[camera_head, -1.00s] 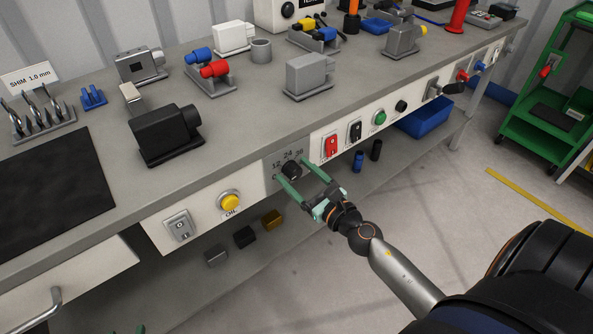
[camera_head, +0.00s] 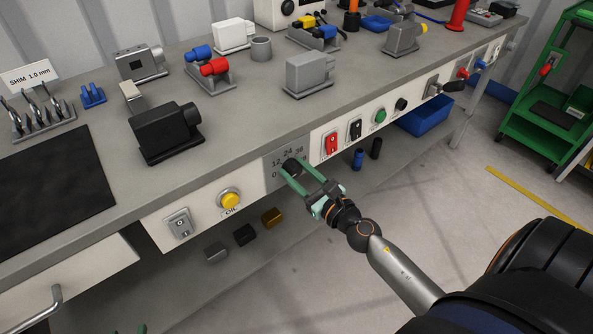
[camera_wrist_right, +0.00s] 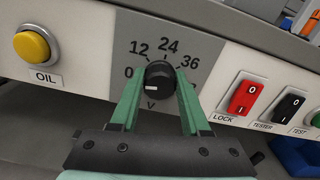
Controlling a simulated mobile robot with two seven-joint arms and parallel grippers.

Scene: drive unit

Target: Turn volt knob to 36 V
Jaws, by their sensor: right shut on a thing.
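The black volt knob (camera_wrist_right: 160,77) sits on a grey dial plate (camera_wrist_right: 181,31) marked 0, 12, 24, 36 and a partly hidden number, with a V below. A short white mark shows low on the knob's face, on the side away from 24. My right gripper (camera_wrist_right: 159,88) is shut on the knob, one green finger on each side. In the head view, the right gripper (camera_head: 291,172) reaches the knob (camera_head: 292,166) from the front. Only small green tips of my left gripper (camera_head: 129,330) show at the bottom edge.
A yellow OIL button (camera_wrist_right: 32,46) is left of the dial. A red LOCK switch (camera_wrist_right: 243,97) and a black TESTER switch (camera_wrist_right: 288,108) are to the right. The bench top (camera_head: 240,115) above carries several parts. The floor before the bench is clear.

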